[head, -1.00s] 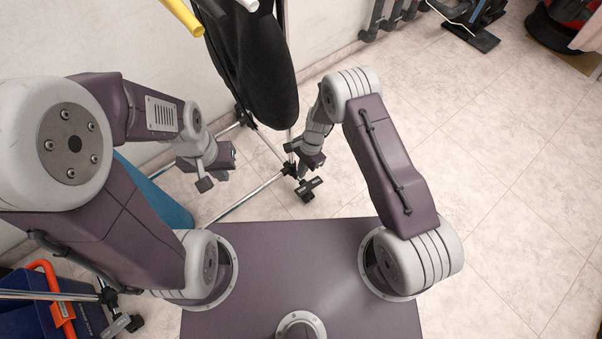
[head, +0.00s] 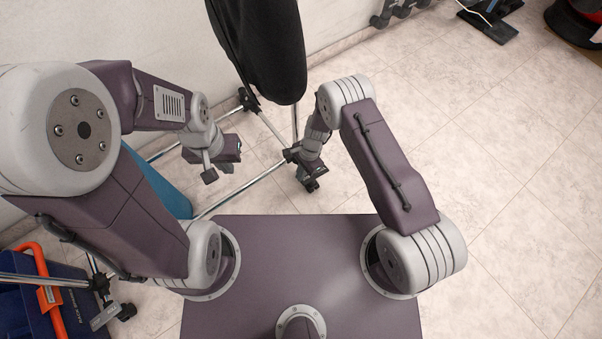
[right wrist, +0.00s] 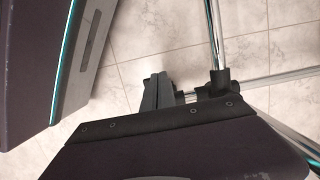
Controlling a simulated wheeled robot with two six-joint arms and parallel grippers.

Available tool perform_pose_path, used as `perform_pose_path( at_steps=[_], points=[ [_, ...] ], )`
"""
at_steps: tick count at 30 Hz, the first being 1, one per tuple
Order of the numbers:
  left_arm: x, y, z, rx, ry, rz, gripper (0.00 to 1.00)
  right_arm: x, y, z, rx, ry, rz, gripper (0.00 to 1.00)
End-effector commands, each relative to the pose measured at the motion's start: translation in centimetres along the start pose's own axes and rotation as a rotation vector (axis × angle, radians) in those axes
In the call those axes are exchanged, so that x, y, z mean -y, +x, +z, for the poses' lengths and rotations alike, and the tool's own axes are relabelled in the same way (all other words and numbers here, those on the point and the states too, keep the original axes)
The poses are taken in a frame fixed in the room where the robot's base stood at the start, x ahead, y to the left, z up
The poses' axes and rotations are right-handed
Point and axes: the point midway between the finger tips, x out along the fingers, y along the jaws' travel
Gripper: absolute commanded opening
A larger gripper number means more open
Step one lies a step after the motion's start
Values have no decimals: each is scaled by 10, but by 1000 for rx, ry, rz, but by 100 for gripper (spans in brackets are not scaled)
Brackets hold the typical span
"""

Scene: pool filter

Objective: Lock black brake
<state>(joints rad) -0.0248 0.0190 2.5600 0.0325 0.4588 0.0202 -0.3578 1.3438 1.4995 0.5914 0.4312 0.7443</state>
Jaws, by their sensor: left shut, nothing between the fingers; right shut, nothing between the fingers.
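The black brake is on the caster at the foot of the chrome-railed rack. In the head view my right gripper (head: 310,171) is over that dark caster area (head: 311,185) and largely hides it, so I cannot make out the lever itself. In the right wrist view my right gripper (right wrist: 157,91) is shut and empty, its fingers just left of a black rail joint (right wrist: 216,84). I cannot tell whether it touches. My left gripper (head: 209,175) is shut and empty, hanging left of the rack's lower rail, apart from the caster.
Chrome rails (head: 240,187) run low across the floor, joined by black fittings (head: 248,99). A black cloth bag (head: 262,50) hangs above the rack. A blue bin with an orange handle (head: 45,290) stands at lower left. The tiled floor (head: 510,170) at right is open.

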Motion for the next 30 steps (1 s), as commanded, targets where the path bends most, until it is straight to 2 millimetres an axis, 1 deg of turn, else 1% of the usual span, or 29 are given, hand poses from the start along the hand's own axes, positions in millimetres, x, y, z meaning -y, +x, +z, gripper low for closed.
perform_pose_path(
  at_steps=[11,23,30],
  points=[
    [0,-1,0,0,0,0,0,0,4,2,0,0,1,0],
    [0,0,0,0,0,0,0,0,22,8,0,0,1,0],
    [0,-1,0,0,0,0,0,0,20,8,0,0,0,0]
  ],
)
